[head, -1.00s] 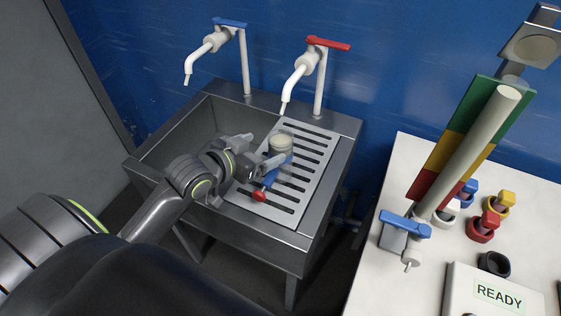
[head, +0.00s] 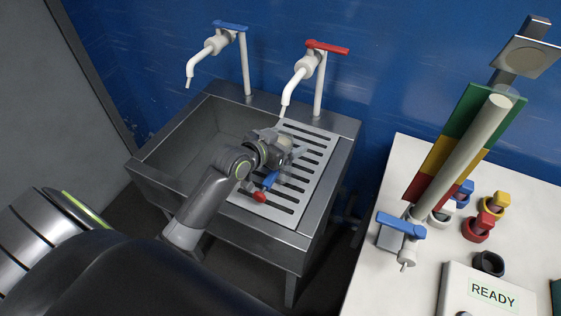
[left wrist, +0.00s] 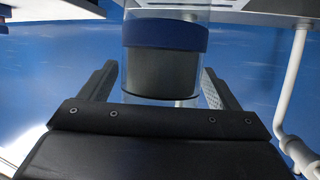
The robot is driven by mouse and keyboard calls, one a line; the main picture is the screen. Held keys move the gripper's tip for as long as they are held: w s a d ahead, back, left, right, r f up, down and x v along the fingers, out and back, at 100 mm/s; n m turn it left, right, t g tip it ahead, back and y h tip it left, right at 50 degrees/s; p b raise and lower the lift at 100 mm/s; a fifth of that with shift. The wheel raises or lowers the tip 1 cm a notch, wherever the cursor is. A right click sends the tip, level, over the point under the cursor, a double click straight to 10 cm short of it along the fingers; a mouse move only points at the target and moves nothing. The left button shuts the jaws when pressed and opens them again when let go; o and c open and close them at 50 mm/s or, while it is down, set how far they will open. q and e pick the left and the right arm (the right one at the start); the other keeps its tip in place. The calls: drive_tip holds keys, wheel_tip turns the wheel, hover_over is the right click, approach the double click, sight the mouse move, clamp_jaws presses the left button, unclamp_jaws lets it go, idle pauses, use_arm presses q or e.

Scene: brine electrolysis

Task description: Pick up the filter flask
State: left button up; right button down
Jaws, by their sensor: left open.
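The filter flask (left wrist: 165,65) shows in the left wrist view as a clear cylinder with a blue band and a dark grey lower part. It sits between the two fingers of my left gripper (left wrist: 158,85), which are apart, with a visible gap on each side. In the head view my left gripper (head: 287,147) is over the draining board and hides most of the flask. A blue piece (head: 270,180) and a red tip (head: 260,197) show beside it; I cannot tell whether they belong to the flask. My right gripper is not in view.
The metal sink's slotted draining board (head: 318,160) lies under the gripper, with the basin to its left. A blue-handled tap (head: 215,42) and a red-handled tap (head: 302,70) stand behind. A white table (head: 405,160) with a coloured column and several fittings is at right.

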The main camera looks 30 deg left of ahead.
use_arm(q)
drive_tip(key=c, duration=1.5)
drive_tip(key=shift+c, duration=0.8)
drive_tip(key=shift+r, duration=0.1)
